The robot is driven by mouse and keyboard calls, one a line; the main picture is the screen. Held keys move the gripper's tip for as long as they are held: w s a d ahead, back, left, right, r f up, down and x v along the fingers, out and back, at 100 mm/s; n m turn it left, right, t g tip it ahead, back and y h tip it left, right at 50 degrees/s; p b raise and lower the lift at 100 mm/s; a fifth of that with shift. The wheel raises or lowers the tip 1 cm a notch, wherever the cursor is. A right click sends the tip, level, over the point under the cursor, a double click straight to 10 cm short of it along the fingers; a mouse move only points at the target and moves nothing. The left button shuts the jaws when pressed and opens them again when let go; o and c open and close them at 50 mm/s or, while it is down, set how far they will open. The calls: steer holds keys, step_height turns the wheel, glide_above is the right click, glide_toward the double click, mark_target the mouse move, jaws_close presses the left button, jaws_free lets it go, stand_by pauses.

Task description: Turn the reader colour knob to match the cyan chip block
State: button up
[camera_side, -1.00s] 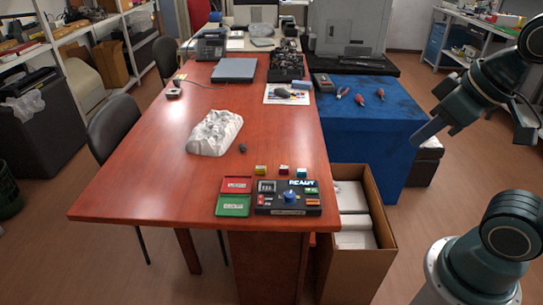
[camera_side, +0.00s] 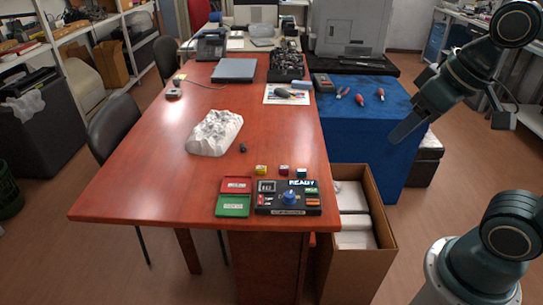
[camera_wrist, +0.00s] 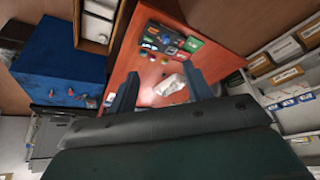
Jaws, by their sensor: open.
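The dark reader (camera_side: 265,209) lies near the front edge of the red-brown table, with a lit "READY" sign. Its blue colour knob (camera_side: 290,196) stands up in the middle; the knob's exact setting is too small to read. The cyan chip block (camera_side: 301,173) stands just behind the reader, at the right end of a row with a red block (camera_side: 283,170) and a yellow block (camera_side: 261,170). My gripper (camera_side: 396,136) is open and empty, in the air well right of the reader. In the wrist view its two fingers (camera_wrist: 163,78) are spread, with the reader (camera_wrist: 160,38) beyond them.
A red tray (camera_side: 236,185) and a green tray (camera_side: 233,206) lie left of the reader. A white lumpy object (camera_side: 214,133) lies farther back. An open cardboard box (camera_side: 372,270) stands right of the table. A blue-covered table (camera_side: 370,125) is behind my gripper.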

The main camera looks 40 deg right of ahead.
steer(key=w+f+m+g, duration=0.1)
steer(key=w+m, duration=0.1)
steer(key=w, duration=0.6)
steer(key=m+g, duration=0.4)
glide_above(290, 194)
step_height(290, 194, down, 19)
steer(key=shift+f, duration=0.15)
step_height(290, 194, down, 14)
steer(key=shift+a+r, duration=0.1)
steer(key=shift+r, duration=0.15)
